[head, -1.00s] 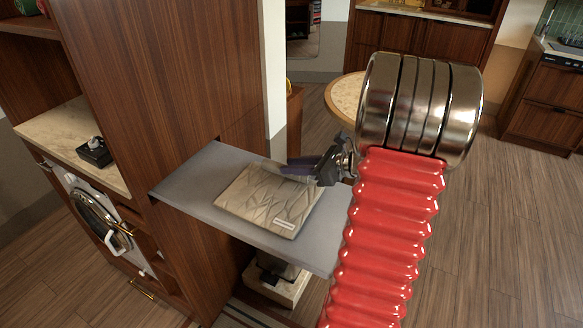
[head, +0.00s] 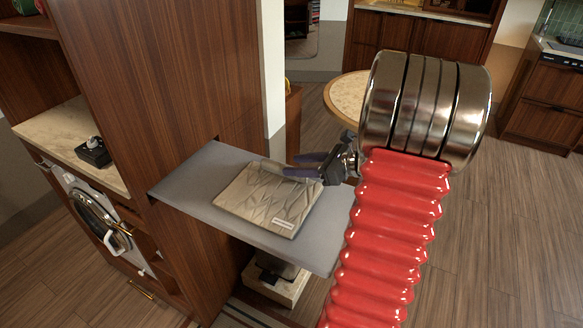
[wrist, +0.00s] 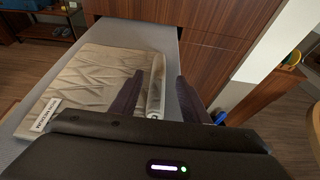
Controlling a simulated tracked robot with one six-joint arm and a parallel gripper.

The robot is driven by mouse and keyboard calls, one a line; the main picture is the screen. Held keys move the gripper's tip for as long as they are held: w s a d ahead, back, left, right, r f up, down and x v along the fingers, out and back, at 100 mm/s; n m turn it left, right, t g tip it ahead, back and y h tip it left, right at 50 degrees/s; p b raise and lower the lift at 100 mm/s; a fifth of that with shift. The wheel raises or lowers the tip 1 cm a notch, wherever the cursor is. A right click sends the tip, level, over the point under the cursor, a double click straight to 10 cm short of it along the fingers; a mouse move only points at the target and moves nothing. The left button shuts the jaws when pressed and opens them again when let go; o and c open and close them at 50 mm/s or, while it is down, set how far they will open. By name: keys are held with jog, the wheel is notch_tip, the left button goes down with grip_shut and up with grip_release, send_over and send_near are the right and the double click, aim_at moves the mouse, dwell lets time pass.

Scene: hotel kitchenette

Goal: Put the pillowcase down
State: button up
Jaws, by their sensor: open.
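The pillowcase (head: 268,198) is a folded beige cloth with a crinkled pattern and a small white label. It lies flat on the grey pull-out shelf (head: 190,183). In the wrist view the pillowcase (wrist: 85,80) lies left of and partly between my fingers, with a rolled or raised edge near them. My gripper (head: 296,165) is open at the pillowcase's far right edge. In the wrist view my gripper (wrist: 160,98) has its two dark fingers apart, with the raised edge between them. Whether a finger touches the cloth I cannot tell.
A tall wooden cabinet (head: 160,80) stands left of the shelf. A washing machine (head: 95,210) and a counter (head: 65,135) with a small black object (head: 93,152) are further left. A round table (head: 347,97) stands behind my arm. Open floor (head: 500,220) lies to the right.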

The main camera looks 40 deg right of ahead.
jog(key=v, duration=1)
jog(key=shift+s+r, duration=0.1)
dwell(0.4)
